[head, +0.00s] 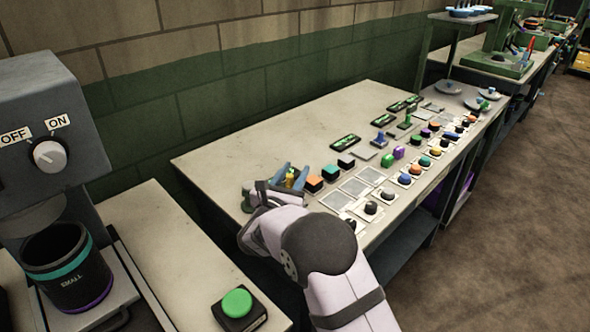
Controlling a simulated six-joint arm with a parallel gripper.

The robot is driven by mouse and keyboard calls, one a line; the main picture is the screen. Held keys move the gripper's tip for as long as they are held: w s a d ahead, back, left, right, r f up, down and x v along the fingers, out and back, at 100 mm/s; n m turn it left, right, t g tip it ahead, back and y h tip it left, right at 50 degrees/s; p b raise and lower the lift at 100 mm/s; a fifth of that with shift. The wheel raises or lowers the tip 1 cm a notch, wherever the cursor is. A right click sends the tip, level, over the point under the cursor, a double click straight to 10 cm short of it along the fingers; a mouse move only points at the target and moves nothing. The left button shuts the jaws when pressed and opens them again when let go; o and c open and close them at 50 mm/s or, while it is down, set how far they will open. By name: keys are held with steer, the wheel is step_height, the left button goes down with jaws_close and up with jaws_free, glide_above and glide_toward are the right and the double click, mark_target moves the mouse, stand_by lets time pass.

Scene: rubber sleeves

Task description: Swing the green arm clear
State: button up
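My gripper (290,176) is over the near part of the long pale table, with its blue fingers apart. I cannot tell whether this is the green arm. A small green upright piece (407,121) stands farther along the table, and a larger green machine (505,45) stands on the far bench.
At left are a grey machine (50,150) with an OFF/ON knob, a dark cup (65,270) and a green button (237,303). The table's back left (240,150) is bare.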

steer(key=shift+w+d, duration=0.1)
steer(key=shift+w, duration=0.2)
jaws_close()
